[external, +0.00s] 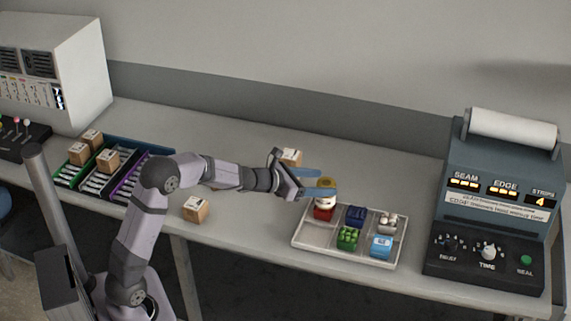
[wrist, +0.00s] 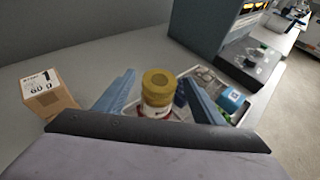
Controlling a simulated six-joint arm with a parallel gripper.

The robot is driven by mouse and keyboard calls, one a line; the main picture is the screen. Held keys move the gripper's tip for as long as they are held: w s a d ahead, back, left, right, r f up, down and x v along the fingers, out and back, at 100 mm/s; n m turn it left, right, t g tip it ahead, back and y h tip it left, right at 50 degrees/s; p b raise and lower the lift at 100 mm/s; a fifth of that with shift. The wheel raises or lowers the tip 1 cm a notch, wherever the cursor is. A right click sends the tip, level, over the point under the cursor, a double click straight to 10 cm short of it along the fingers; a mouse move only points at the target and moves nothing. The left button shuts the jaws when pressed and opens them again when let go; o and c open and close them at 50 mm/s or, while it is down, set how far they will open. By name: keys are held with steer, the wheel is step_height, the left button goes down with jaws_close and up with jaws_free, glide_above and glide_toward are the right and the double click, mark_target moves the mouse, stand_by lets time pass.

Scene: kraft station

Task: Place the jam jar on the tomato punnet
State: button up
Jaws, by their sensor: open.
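The jam jar (external: 326,201) has a gold lid and a pale body. It stands upright over the red tomato punnet (external: 323,214) in the left back compartment of the white tray, and appears to rest on it. My gripper (external: 326,181) is open at the jar's height, with its blue fingers close around the lid. In the wrist view the jar (wrist: 158,88) sits between the two spread fingers of my gripper (wrist: 158,98), with a gap on both sides. The punnet is mostly hidden there.
The white tray (external: 316,243) also holds a dark blue punnet (external: 356,216), a green punnet (external: 347,237), a light blue box (external: 381,246) and white items (external: 388,222). Cardboard boxes (external: 195,209) stand on the bench to the left. The sealing machine (external: 495,205) stands at right.

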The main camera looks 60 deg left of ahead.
steer(key=shift+b+v, duration=0.3)
steer(key=shift+v, duration=2.45)
steer(key=s+d+f+m+g+h, duration=0.35)
steer(key=s+d+m, duration=0.25)
steer(key=d+m, duration=0.3)
steer(key=s+d+f+m+g+h, duration=0.25)
steer(key=s+d+f+m, duration=0.25)
steer(key=s+d+m, duration=0.3)
steer(key=s+f+m+g+y, duration=0.3)
steer(key=s+f+m, duration=0.1)
steer(key=s+m, duration=0.5)
steer(key=s+a+f+m+g+y, duration=0.1)
steer(key=s+f+m+g+y, duration=0.2)
steer(key=s+m, duration=0.7)
steer(key=shift+s+f+g, duration=0.8)
steer(key=shift+s+f, duration=0.05)
steer(key=shift+s, duration=0.05)
